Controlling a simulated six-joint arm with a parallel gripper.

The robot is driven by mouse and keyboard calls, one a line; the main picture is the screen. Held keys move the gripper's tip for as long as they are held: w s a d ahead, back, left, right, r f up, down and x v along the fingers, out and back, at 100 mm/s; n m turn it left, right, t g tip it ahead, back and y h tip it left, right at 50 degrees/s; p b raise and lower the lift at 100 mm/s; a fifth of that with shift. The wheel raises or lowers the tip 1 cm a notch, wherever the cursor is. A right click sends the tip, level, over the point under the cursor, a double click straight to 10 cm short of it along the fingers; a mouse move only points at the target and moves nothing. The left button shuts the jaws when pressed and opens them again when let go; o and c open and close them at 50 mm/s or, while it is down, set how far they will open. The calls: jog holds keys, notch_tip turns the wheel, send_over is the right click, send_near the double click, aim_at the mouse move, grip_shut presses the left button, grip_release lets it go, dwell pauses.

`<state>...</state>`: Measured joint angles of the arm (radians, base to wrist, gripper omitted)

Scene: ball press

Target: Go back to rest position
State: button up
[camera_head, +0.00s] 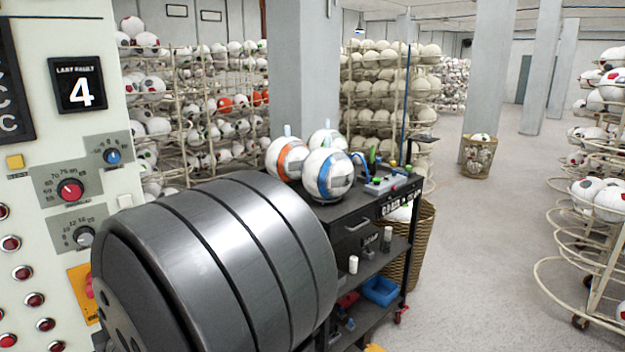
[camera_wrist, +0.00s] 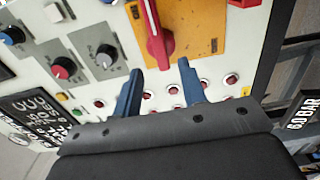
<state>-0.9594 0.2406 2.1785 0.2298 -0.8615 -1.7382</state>
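My gripper (camera_wrist: 160,70) shows in the wrist view with its two blue fingers apart and nothing between them. Its fingers point at the control panel (camera_wrist: 20,65), near a red lever (camera_wrist: 154,30) on a yellow plate (camera_wrist: 190,25). I cannot tell whether a finger touches the panel; the lever looks to lie beyond the fingertips. The same panel (camera_head: 60,140) stands at the left there, with the yellow plate (camera_head: 82,300) partly hidden behind a large grey metal cylinder (camera_head: 220,260).
A black cart (camera_head: 355,235) with white, orange and blue balls (camera_head: 328,175) and tools on top stands behind the cylinder. Ball racks (camera_head: 385,95) line the back and right (camera_head: 600,200). Pillars (camera_head: 490,70) stand farther off. Open floor (camera_head: 480,260) lies right of the cart.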

jog(key=x, duration=0.8)
jog(key=shift+w+a, duration=0.2)
jog(key=shift+a, duration=0.05)
jog(key=v, duration=1.7)
jog(key=x, duration=1.6)
jog(key=shift+w+a+f, duration=0.1)
jog(key=shift+w+a, duration=0.1)
jog(key=shift+w, duration=0.05)
jog(key=shift+w+a, duration=0.25)
jog(key=shift+s+m, duration=0.1)
jog(key=shift+m, duration=0.5)
jog(key=m, duration=0.6)
jog(key=shift+f+m, duration=0.15)
jog(key=shift+m, duration=0.15)
jog(key=shift+s+d, duration=0.1)
